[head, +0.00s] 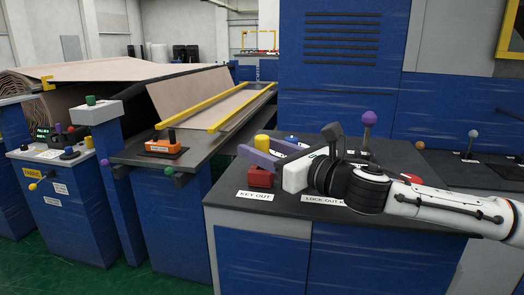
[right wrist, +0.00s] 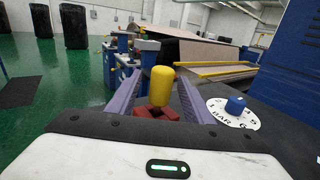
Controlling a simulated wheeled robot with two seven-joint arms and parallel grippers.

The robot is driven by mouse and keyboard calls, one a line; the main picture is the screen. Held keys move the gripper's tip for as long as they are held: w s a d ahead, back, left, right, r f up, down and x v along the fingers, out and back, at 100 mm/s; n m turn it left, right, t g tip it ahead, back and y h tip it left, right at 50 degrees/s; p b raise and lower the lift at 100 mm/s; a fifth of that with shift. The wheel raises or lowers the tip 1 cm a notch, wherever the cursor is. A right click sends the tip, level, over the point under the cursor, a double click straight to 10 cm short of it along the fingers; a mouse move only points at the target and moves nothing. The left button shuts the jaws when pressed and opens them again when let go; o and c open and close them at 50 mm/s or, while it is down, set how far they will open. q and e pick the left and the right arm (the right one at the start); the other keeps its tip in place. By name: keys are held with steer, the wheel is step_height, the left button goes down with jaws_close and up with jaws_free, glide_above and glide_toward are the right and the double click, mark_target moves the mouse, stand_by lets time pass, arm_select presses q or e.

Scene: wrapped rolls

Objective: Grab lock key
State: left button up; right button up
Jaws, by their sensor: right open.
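The lock key appears to be the yellow upright handle (head: 262,142) over a red base (head: 260,178), on the dark console top behind the KEY OUT label. In the right wrist view the yellow handle (right wrist: 162,86) stands upright, with the red base (right wrist: 150,112) under it. My right gripper (head: 257,149) is open, its purple fingers reaching left over the console. In the right wrist view the fingers lie on either side of the handle, with gaps visible. In the head view the near finger hides the middle of the key. My left gripper is not in view.
A blue knob on a white dial (right wrist: 235,106) is to the right of the key in the right wrist view. A purple-topped lever (head: 369,119) stands behind my right arm. A LOCK-OUT label (head: 322,199) is at the console's front. An orange control (head: 166,144) sits on the neighbouring machine.

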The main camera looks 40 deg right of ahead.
steer(key=shift+w+d+r+p, duration=0.1)
steer(key=shift+w+r+p, duration=0.1)
steer(key=shift+w+p, duration=0.65)
steer(key=shift+w, duration=0.05)
steer(key=shift+w+f+p, duration=0.1)
steer(key=shift+w+p, duration=0.25)
steer(key=shift+w, duration=0.35)
steer(key=shift+w+a+f, duration=0.2)
steer(key=shift+w+a, duration=0.05)
steer(key=shift+w, duration=0.15)
steer(key=c, duration=1.2)
